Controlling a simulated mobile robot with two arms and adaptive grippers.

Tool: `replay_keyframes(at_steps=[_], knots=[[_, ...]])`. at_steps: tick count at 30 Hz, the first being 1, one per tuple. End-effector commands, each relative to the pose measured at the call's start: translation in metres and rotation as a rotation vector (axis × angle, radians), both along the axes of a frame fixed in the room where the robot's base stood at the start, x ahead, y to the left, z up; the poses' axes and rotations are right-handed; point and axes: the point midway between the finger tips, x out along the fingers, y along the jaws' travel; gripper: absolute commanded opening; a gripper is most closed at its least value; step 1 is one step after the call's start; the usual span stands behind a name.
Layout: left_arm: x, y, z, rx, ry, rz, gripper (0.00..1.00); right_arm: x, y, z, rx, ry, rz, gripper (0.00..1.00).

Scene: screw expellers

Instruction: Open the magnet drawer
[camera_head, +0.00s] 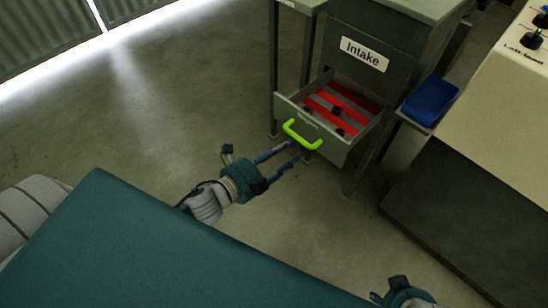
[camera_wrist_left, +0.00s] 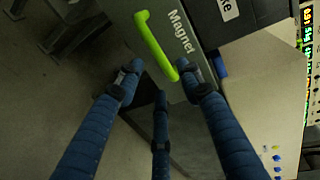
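The magnet drawer (camera_head: 348,149) sticks out of the grey cabinet marked "Intake" and stands open, with red strips and dark knobs inside. Its bright green handle (camera_head: 302,134) is on the drawer front, beside the word "Magnet". My left gripper (camera_head: 297,149) is just in front of and below the handle, with its blue fingers spread. In the left wrist view the handle (camera_wrist_left: 156,46) lies beyond and between the spread fingertips; I cannot tell if any finger touches it. My right gripper (camera_head: 402,292) shows only partly at the bottom edge; its fingers are not clear.
A blue bin (camera_head: 430,101) sits right of the drawer. A beige machine (camera_head: 505,120) with knobs stands at the far right. The cabinet's table legs stand beside the drawer. The concrete floor to the left is clear.

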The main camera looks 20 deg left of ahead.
Motion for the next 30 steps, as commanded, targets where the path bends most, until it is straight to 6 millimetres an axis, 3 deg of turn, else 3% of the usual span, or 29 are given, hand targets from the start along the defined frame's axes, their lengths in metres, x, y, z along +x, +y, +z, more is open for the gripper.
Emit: replay_keyframes(at_steps=[3,10,30], knots=[[-0.022,0.008,0.004,0.0,0.004,0.0,0.37,0.0,0.0,0.0,0.0,0.0,0.0,0.4],[-0.043,0.016,0.009,0.0,0.001,0.001,0.37,0.0,0.0,0.0,0.0,0.0,0.0,0.4],[-0.044,0.019,0.009,-0.016,0.013,0.022,0.37,0.0,0.0,0.0,0.0,0.0,0.0,0.4]])
